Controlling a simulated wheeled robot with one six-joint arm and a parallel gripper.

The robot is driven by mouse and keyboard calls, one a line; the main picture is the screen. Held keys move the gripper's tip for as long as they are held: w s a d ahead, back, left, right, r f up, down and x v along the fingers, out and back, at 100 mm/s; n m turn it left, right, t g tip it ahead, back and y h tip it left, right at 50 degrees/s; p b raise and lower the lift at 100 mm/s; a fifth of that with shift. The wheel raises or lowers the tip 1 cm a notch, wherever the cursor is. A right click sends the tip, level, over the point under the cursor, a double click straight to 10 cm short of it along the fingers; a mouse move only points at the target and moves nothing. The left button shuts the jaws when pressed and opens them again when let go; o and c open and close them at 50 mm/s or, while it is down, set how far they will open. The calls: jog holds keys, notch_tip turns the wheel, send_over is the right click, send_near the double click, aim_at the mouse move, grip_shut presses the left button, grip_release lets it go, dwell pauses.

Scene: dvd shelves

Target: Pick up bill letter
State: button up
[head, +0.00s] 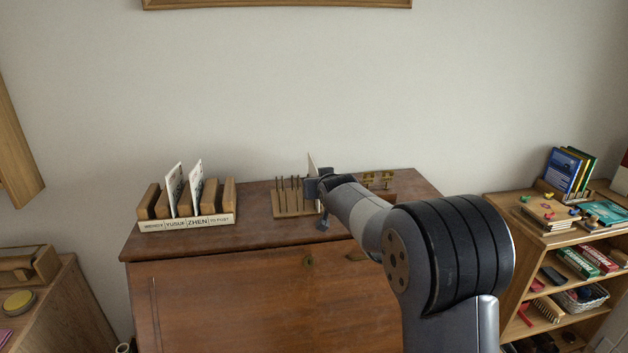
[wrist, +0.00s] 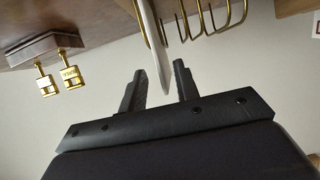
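A thin pale letter (head: 312,163) stands upright in a small wooden rack (head: 283,212) with dark wire dividers on the desk top. No writing on it can be read, so I cannot tell whether it is the bill. My gripper (head: 320,188) is at this rack and hides the letter's lower part in the head view. In the wrist view my gripper (wrist: 160,82) is open, and the same letter (wrist: 157,50) shows edge-on between the two fingers, with gaps on both sides. Brass wire loops (wrist: 228,14) of the rack show beside it.
A slotted wooden holder (head: 187,222), labelled with names, stands left on the desk (head: 250,235) with two letters (head: 174,186) upright. A crowded shelf (head: 545,232) stands at right. The wall is close behind.

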jog(key=shift+p+x, duration=0.55)
jog(key=shift+x, duration=1.35)
jog(key=shift+s+a, duration=0.1)
jog(key=shift+c, duration=0.4)
grip_shut()
